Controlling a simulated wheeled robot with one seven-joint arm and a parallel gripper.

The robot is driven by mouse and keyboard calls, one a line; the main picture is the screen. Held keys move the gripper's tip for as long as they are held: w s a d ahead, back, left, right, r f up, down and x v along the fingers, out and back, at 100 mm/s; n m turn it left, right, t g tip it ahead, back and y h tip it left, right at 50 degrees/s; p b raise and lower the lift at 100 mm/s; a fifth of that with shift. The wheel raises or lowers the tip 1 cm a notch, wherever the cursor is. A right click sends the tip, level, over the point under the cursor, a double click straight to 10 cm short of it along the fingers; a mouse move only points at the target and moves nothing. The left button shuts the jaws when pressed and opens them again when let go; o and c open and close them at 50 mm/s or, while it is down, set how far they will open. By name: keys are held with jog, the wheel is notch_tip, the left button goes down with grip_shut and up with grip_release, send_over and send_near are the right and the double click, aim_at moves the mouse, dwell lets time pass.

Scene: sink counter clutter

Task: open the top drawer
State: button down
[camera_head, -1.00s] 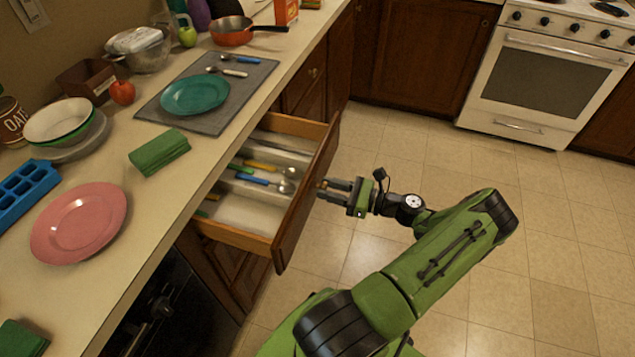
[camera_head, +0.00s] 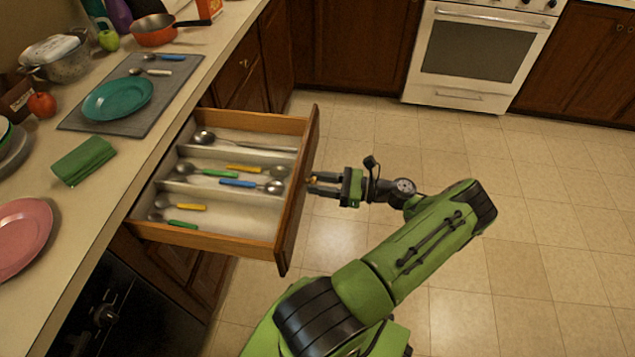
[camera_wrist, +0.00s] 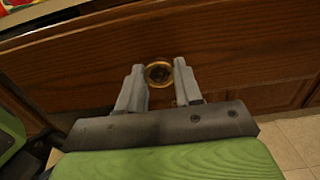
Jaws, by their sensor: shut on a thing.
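The top drawer (camera_head: 278,243) is pulled well out from under the counter, and its inside shows in the head view. It holds several spoons with coloured handles and a metal ladle (camera_head: 205,137) in a divided tray. The drawer's wooden front (camera_wrist: 230,50) fills the upper part of the wrist view, with a round brass knob (camera_wrist: 159,73) on it. My gripper (camera_head: 312,184) is at the drawer front from the right. In the wrist view its two fingers (camera_wrist: 159,80) stand on either side of the knob, shut on it.
The counter at left carries a teal plate (camera_head: 118,98) on a grey mat, a green cloth (camera_head: 84,160), a pink plate (camera_head: 20,235) and a red apple (camera_head: 42,104). A white oven (camera_head: 476,55) stands at the back. The tiled floor at right is clear.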

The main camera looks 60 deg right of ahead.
jog(key=c, duration=0.8)
grip_release()
jog(key=shift+o, duration=0.2)
jog(key=b+v, duration=0.1)
jog(key=v, duration=1.4)
jog(key=shift+s, duration=0.35)
jog(key=shift+d, duration=0.1)
